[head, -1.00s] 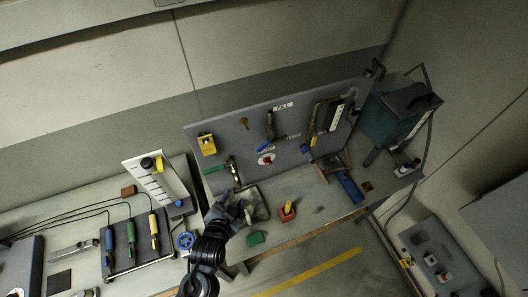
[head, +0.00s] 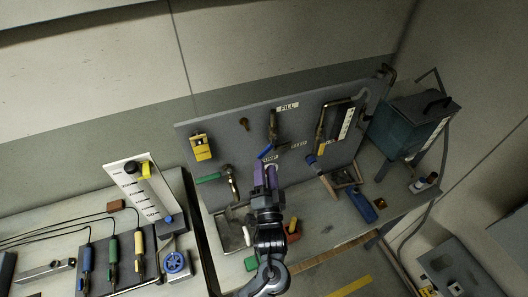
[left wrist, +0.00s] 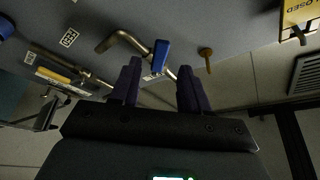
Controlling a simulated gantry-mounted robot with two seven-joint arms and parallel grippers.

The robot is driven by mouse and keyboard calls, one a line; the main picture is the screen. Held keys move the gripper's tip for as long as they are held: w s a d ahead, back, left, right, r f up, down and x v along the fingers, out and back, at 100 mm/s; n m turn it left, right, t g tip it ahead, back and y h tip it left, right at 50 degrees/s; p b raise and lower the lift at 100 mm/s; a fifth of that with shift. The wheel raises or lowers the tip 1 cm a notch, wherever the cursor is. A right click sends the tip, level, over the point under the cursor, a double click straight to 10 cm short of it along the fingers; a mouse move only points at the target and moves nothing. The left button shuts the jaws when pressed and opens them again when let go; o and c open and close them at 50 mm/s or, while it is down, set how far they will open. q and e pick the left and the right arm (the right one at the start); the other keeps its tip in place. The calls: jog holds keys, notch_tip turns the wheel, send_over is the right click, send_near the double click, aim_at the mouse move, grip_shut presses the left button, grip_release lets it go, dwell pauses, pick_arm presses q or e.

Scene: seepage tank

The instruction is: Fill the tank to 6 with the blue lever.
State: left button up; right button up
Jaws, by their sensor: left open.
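The blue lever (head: 265,152) sits on a brass pipe under the FILL label (head: 288,106) on the grey board. It also shows in the left wrist view (left wrist: 160,56), between and just beyond my fingertips. My left gripper (head: 265,174) is open, with purple fingers, close in front of the board. In the left wrist view its fingers (left wrist: 160,72) stand apart, one to each side of the lever. I cannot tell whether they touch it. The teal tank (head: 398,128) stands at the right with a white scale strip (head: 436,137); its level is too small to read. My right gripper is out of view.
A green-handled valve (head: 208,179) and yellow tag (head: 201,147) are on the board's left side.

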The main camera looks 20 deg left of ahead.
aim_at(264, 154)
pick_arm(q)
jog(key=shift+p+x, duration=0.35)
jog(key=shift+x, duration=2.85)
grip_shut()
